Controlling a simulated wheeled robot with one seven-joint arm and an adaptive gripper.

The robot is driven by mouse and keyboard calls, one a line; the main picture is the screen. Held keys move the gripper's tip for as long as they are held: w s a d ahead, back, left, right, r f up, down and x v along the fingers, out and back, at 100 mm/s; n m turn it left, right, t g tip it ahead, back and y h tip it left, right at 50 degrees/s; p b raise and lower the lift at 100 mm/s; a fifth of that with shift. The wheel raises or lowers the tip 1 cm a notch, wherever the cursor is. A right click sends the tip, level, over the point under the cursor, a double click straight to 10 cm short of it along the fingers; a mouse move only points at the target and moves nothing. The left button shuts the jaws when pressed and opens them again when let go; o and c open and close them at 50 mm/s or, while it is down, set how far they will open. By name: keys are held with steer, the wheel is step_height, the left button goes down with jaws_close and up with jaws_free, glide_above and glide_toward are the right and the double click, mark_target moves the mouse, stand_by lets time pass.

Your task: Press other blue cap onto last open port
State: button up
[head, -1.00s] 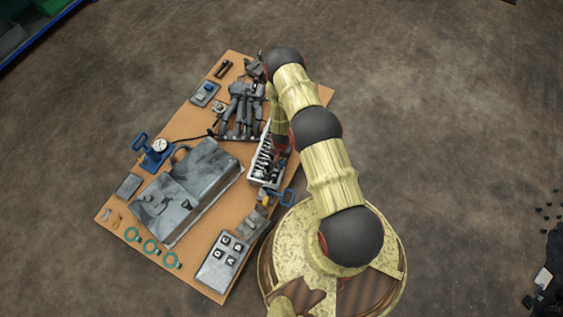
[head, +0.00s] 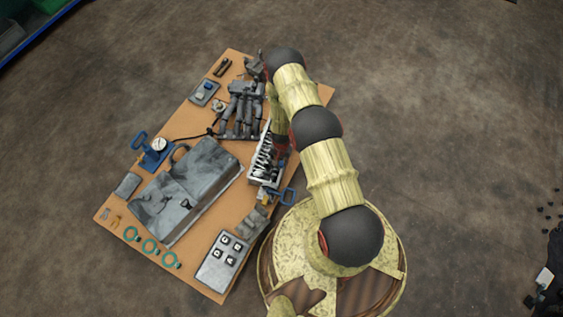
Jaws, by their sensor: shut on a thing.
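My arm reaches up and folds back down over the right side of the orange workbench (head: 215,262). My gripper and whatever is between its jaws are hidden under the arm, near the white tray. A small blue piece, perhaps a cap (head: 207,87), shows in a small grey tray (head: 199,98) at the upper left of the bench. A grey assembly with several tubular parts (head: 240,108) lies at the top of the bench, left of my arm. Its ports are too small to tell open from capped.
A white tray with metal parts (head: 256,177) lies beside my arm. A large grey casing (head: 185,190) fills the bench middle. A blue gauge stand (head: 155,155), teal rings (head: 151,247) and a labelled board (head: 222,258) are left and front.

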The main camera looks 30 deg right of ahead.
steer(key=shift+f+b, duration=0.65)
steer(key=shift+b, duration=0.05)
stand_by(2.2)
steer(key=o, duration=0.7)
steer(key=shift+o, duration=0.6)
step_height(320, 180, up, 7)
steer(key=shift+r, duration=0.25)
